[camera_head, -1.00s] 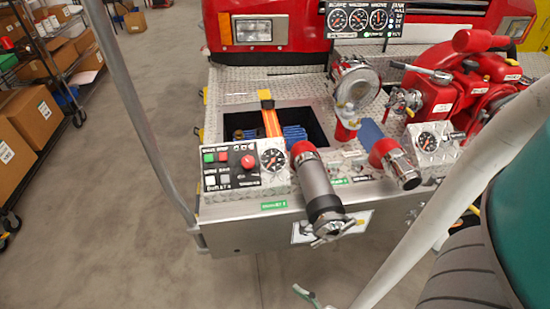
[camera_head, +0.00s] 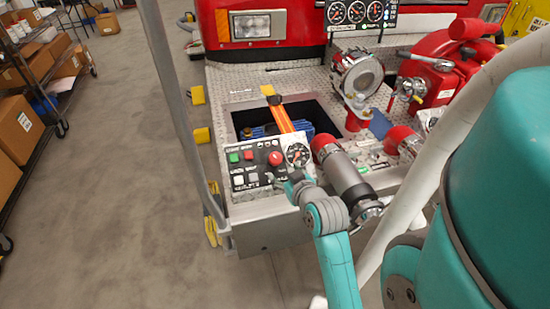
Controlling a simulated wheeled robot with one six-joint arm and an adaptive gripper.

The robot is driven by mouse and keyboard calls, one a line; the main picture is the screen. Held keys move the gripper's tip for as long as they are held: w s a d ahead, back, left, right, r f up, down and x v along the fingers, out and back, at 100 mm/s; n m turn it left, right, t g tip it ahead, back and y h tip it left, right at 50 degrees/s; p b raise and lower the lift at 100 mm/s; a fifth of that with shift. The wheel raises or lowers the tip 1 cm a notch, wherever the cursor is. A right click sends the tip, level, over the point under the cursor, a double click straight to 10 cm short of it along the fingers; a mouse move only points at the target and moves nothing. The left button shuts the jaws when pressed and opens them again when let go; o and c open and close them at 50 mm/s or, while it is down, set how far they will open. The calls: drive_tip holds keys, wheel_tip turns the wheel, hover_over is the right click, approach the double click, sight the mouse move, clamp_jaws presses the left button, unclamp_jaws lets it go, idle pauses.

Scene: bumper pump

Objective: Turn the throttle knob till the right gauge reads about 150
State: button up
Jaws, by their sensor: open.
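A round red knob (camera_head: 275,158) sits on the black control panel (camera_head: 254,167) at the front left of the bumper; it looks like the throttle knob, but its label is too small to read. A round gauge (camera_head: 298,155) is just right of it, its reading unclear. The right one of three dials (camera_head: 375,11) is on the upper display; its needle is too small to read. My gripper (camera_head: 288,184) is open, small and partly hidden by my teal wrist, at the panel's lower right edge, below the knob. I cannot tell whether it touches the panel.
A red-ended grey hose fitting (camera_head: 343,172) lies close right of my gripper. An open bin (camera_head: 240,118) with an orange strap is behind the panel. A grey upright rail (camera_head: 172,110) stands left. Floor at left is clear; shelves with boxes stand beyond.

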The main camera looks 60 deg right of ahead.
sight(276, 159)
drive_tip(key=x, duration=0.7)
drive_tip(key=d+x, duration=0.1)
drive_tip(key=x, duration=0.3)
drive_tip(key=shift+s+r, duration=0.2)
drive_tip(key=shift+s, duration=0.1)
drive_tip(key=shift+c, duration=0.3)
drive_tip(key=c, duration=1.1)
